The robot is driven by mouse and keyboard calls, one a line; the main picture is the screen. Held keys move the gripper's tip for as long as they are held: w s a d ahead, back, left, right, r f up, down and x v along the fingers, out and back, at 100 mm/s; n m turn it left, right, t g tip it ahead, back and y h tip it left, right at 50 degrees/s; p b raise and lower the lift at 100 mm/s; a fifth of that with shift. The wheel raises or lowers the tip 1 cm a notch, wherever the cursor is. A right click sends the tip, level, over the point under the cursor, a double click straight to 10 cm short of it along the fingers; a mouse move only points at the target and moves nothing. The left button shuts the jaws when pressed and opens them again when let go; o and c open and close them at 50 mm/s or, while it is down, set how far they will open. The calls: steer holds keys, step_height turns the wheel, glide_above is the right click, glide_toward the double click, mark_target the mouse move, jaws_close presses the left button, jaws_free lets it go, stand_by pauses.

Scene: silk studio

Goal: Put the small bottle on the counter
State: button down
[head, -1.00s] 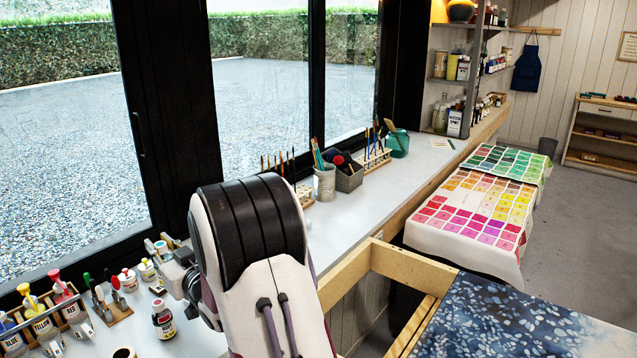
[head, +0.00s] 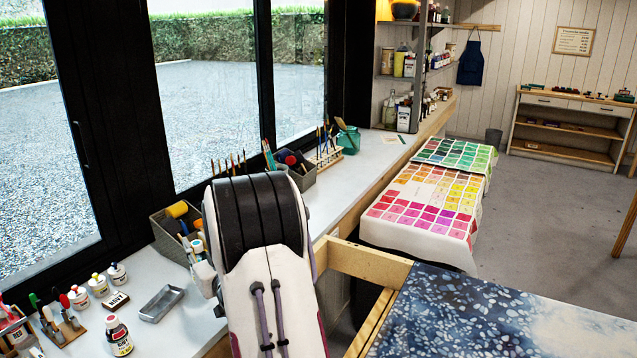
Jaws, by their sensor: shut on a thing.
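The white counter (head: 352,190) runs along the window from the lower left to the far shelf. A small dark bottle with a white cap and a red and pale label (head: 119,338) stands upright on it at the lower left. Two small white bottles, one yellow-capped (head: 98,286) and one dark-capped (head: 117,274), stand behind it. I cannot tell which bottle the task means.
An empty grey metal tray (head: 162,303), a NAVY block (head: 115,300) and a wooden tool rack (head: 66,330) lie near the bottles. A grey bin (head: 165,236) with rollers stands left of my arm. Brush holders (head: 326,158) line the window side.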

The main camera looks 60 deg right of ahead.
steer(key=shift+f, duration=1.2)
steer(key=shift+f, duration=0.1)
steer(key=shift+f, duration=2.8)
steer(key=shift+f, duration=2.05)
steer(key=shift+f, duration=0.2)
steer(key=c, duration=1.8)
jaws_free()
steer(key=shift+c, duration=0.2)
steer(key=shift+r, duration=0.15)
